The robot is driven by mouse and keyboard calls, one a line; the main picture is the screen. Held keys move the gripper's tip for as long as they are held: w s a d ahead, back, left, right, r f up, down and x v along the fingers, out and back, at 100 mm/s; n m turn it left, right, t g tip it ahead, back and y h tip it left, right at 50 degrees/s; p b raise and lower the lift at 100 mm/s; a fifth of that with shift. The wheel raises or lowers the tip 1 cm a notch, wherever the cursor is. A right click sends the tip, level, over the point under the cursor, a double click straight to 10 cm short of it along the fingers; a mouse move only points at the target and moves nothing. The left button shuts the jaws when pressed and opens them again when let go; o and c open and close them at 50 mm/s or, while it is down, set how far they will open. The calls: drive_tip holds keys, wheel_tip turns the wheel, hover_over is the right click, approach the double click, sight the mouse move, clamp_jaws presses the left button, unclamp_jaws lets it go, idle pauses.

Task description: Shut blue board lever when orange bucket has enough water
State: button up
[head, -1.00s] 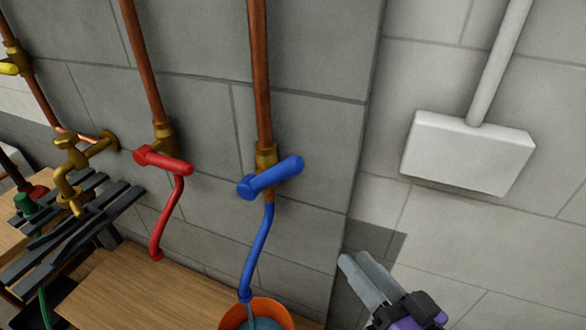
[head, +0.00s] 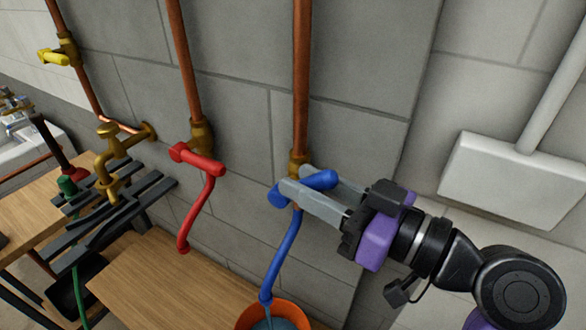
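The blue lever (head: 322,180) sits on a brass valve at the foot of a copper pipe. It lies crosswise to the pipe, its right end a little raised. My gripper (head: 294,178) is at the lever, one finger in front of it and one behind. The fingers stand apart with the lever between them; firm contact cannot be made out. A blue hose (head: 283,255) hangs from the valve to the orange bucket (head: 298,314) at the bottom edge. Blue-grey water shows inside the bucket, whose lower part is cut off.
A red lever (head: 197,160) with a red hose is left of the blue one. Further left are a brass tap (head: 112,140), a dark slatted rack (head: 120,212) and a yellow lever (head: 52,57). A white box (head: 510,180) is on the right wall. The wooden bench (head: 150,290) is bare at left.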

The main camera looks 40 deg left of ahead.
drive_tip(key=shift+s+a, duration=0.1)
drive_tip(key=shift+a, duration=1.25)
clamp_jaws()
idle(0.4)
